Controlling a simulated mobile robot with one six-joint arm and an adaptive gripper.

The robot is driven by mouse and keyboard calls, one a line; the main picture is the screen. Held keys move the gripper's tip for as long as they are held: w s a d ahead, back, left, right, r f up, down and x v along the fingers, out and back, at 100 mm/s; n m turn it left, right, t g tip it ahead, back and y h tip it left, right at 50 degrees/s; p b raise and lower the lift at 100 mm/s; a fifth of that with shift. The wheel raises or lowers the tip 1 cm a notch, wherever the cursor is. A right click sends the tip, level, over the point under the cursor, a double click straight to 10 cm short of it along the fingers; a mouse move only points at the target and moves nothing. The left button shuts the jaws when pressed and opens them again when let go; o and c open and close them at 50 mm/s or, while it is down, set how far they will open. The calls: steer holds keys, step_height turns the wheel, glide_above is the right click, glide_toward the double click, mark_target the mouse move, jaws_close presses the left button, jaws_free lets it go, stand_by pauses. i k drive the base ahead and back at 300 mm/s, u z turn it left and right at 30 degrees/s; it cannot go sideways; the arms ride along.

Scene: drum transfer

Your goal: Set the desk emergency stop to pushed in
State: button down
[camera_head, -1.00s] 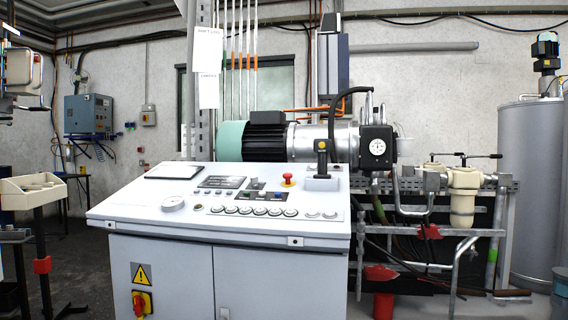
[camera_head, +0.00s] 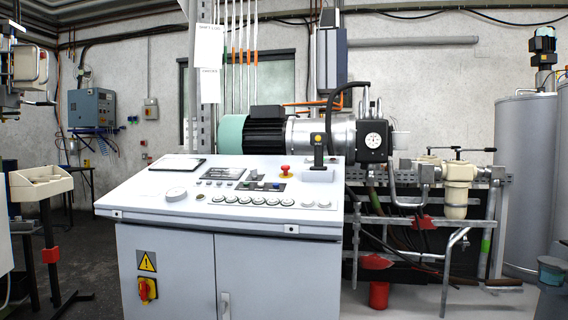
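The desk emergency stop is a red mushroom button (camera_head: 285,169) on a yellow base, at the back of the sloped desk top, right of centre. Whether it is pushed in or out is too small to tell. The white control desk (camera_head: 170,212) stands in front of me with its panel facing me. My gripper is not in view.
A red-yellow switch (camera_head: 146,290) is on the cabinet front. A beige bin (camera_head: 40,184) stands at left. Floor shows between bin and desk.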

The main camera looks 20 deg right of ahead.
mark_target(285, 168)
steer(key=k, duration=0.45)
steer(key=z, duration=0.4)
steer(key=i, duration=1.3)
steer(key=u, duration=0.5)
